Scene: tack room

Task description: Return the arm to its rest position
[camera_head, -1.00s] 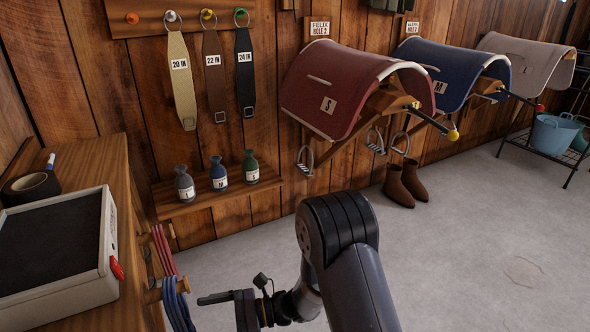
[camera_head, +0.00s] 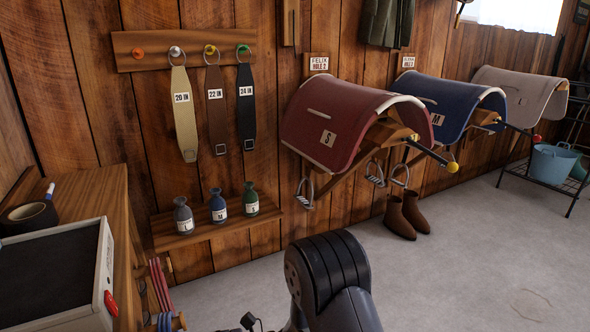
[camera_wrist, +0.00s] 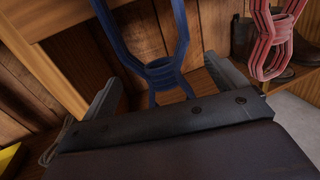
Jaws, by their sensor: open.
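My arm shows at the bottom middle of the head view, with its dark joint above the floor; the gripper end is cut off by the lower edge there. In the wrist view my gripper (camera_wrist: 165,90) is open, its two fingers spread apart. A blue looped strap (camera_wrist: 160,70) hangs beyond and between the fingers; I cannot tell whether it touches them. A red looped strap (camera_wrist: 270,40) hangs to the right of the right finger.
A wooden cabinet (camera_head: 110,215) with a white-framed black board (camera_head: 105,270) stands at the left. A wall shelf (camera_head: 225,223) holds three bottles. Saddle pads hang on racks, the red one (camera_head: 340,120) nearest. Brown boots (camera_head: 402,215) stand below.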

